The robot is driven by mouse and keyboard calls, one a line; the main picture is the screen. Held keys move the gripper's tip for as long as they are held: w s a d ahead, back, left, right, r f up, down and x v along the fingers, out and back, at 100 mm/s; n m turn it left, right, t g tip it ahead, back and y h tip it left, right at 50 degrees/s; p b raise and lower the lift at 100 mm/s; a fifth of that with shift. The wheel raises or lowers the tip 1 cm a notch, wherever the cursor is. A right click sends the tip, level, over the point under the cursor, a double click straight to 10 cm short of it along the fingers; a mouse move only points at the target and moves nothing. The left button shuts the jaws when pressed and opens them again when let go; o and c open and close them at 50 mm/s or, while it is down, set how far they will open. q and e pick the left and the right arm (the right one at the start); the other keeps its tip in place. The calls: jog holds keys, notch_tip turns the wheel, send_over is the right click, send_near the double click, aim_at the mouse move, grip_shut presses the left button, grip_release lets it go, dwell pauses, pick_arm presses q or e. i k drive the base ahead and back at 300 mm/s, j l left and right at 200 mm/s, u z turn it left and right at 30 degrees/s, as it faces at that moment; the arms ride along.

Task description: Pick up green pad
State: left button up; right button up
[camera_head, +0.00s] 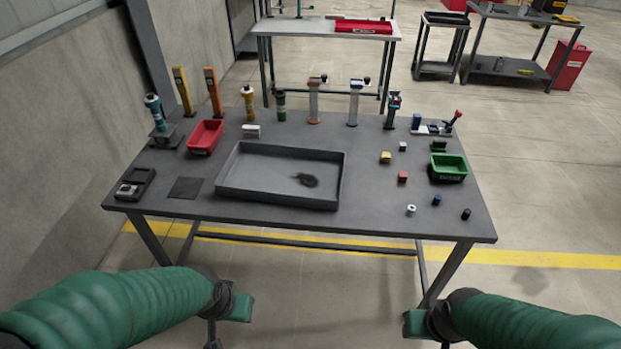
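A small green block (438,146) with a dark side lies near the right rear of the grey table, just behind the green bin (448,167). It is too small to tell surely if it is the green pad; I see no other flat green piece on the table. My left gripper (222,318) and my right gripper (428,326) hang in front of the table's near edge, low in the picture. Both are apart from everything on the table. Their fingers are mostly hidden or cut off.
A shallow grey tray (232,190) with a dark lump inside fills the middle of the table (375,218). A red bin (205,137) stands left. Several upright tools line the back. Several small coloured blocks and cylinders lie between tray and green bin. A dark mat (186,187) lies front left.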

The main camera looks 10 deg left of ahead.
aim_at(437, 146)
jog(key=i+l, duration=0.25)
jog(key=l, duration=0.15)
jog(key=i+l, duration=0.3)
jog(key=l, duration=0.15)
jog(key=i+l, duration=0.25)
jog(key=l, duration=0.15)
jog(key=i+l+u, duration=0.35)
jog(key=l+u, duration=0.15)
jog(key=l, duration=0.15)
jog(key=i+l+u, duration=0.1)
jog(key=l+u, duration=0.15)
jog(key=l, duration=0.15)
jog(key=i+l+u, duration=0.1)
jog(key=l+u, duration=0.15)
jog(key=l, duration=0.15)
jog(key=l+u, duration=0.25)
jog(key=l, duration=0.2)
